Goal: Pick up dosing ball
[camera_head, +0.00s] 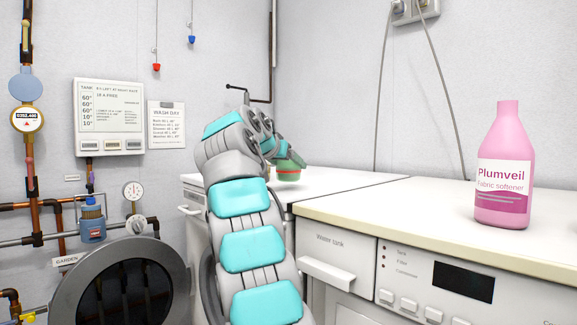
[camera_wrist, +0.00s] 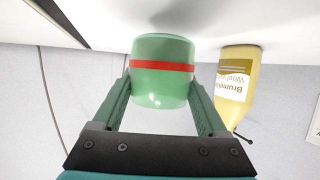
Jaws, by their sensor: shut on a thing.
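The dosing ball (camera_wrist: 163,82) is a green, rounded cup with a red band. In the wrist view it sits between the two green fingers of my gripper (camera_wrist: 160,88), which touch it on both sides. In the head view the ball (camera_head: 288,174) shows small at the end of my arm, over the far white machine top (camera_head: 335,182). My gripper (camera_head: 284,158) is partly hidden there by my own wrist. A soft shadow lies on the white surface by the ball; I cannot tell exactly how big any gap is.
A yellow bottle with a brown and white label (camera_wrist: 235,82) stands close beside the ball in the wrist view. A pink fabric softener bottle (camera_head: 504,170) stands on the near machine top (camera_head: 420,210).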

